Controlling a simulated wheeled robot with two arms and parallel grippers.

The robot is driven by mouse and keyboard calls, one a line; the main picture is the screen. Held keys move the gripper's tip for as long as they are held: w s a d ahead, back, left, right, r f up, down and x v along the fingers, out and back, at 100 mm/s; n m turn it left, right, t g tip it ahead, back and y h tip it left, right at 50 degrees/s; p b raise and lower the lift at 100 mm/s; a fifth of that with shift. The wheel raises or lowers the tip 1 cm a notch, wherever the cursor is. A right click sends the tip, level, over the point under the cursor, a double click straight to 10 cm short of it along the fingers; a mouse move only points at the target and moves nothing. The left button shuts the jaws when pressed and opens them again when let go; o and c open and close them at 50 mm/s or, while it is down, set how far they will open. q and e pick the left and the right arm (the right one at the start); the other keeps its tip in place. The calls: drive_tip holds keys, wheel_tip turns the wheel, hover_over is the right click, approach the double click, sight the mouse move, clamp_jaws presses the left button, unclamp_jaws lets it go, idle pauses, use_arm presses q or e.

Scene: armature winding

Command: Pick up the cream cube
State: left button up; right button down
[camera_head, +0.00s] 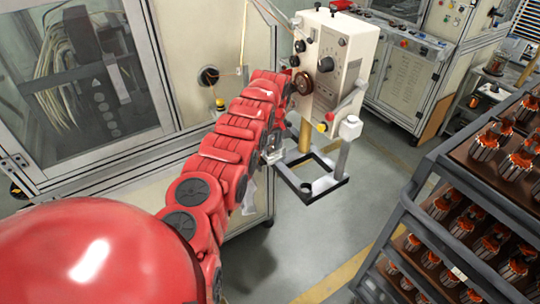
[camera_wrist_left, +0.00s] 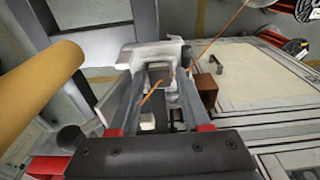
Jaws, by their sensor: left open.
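A small pale cream block (camera_wrist_left: 147,121) shows low between my finger rails in the left wrist view; I take it to be the cream cube, but it is small and partly hidden. I cannot make it out for sure in the head view, where my red left arm covers much of the bench. My left gripper (camera_wrist_left: 158,78) is open, its two grey fingers reaching away on both sides of the gap. Nothing is clearly held. In the head view its fingers are mostly hidden by the arm. My right gripper is not seen.
A cream winding machine (camera_head: 333,60) stands beyond my arm on a tan post (camera_head: 305,135), also close at left in the wrist view (camera_wrist_left: 45,85). A brown block (camera_wrist_left: 206,88) sits right of my fingers. A rack of armatures (camera_head: 430,225) stands at right.

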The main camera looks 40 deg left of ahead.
use_arm(q)
clamp_jaws()
drive_tip(key=shift+w+a+r, duration=0.1)
